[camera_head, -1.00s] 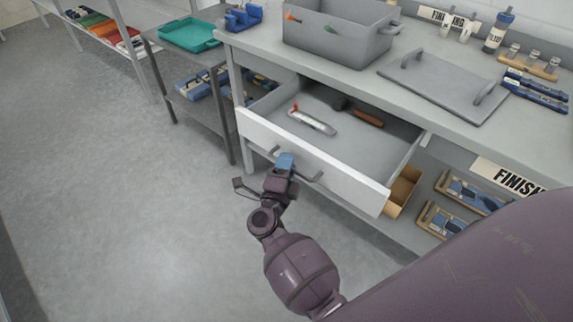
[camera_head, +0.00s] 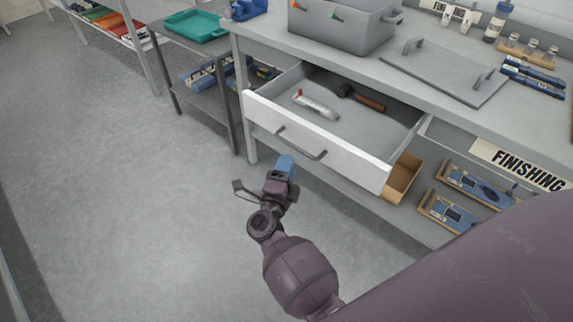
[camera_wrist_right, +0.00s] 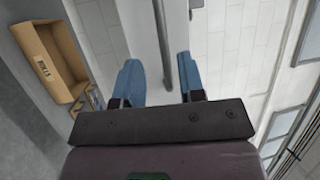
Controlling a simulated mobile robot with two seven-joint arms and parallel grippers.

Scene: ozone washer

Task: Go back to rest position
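My right gripper (camera_head: 286,164) is in front of the open drawer (camera_head: 318,143), just below and left of its handle (camera_head: 301,146), and appears apart from it. In the right wrist view the blue fingers of this gripper (camera_wrist_right: 160,80) are spread apart with nothing held between them; the edge of the drawer front (camera_wrist_right: 146,38) shows beyond them. The drawer is pulled out and holds a white and red tool (camera_head: 316,104) and a hammer-like tool with a brown handle (camera_head: 362,97). My left gripper is in neither view.
The workbench (camera_head: 400,75) carries a grey bin (camera_head: 340,28) and a grey lid (camera_head: 443,68). Below right of the drawer are a cardboard box (camera_head: 402,178) and trays with blue items (camera_head: 447,212). A side table with a teal tray (camera_head: 196,25) stands left. The floor at left is clear.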

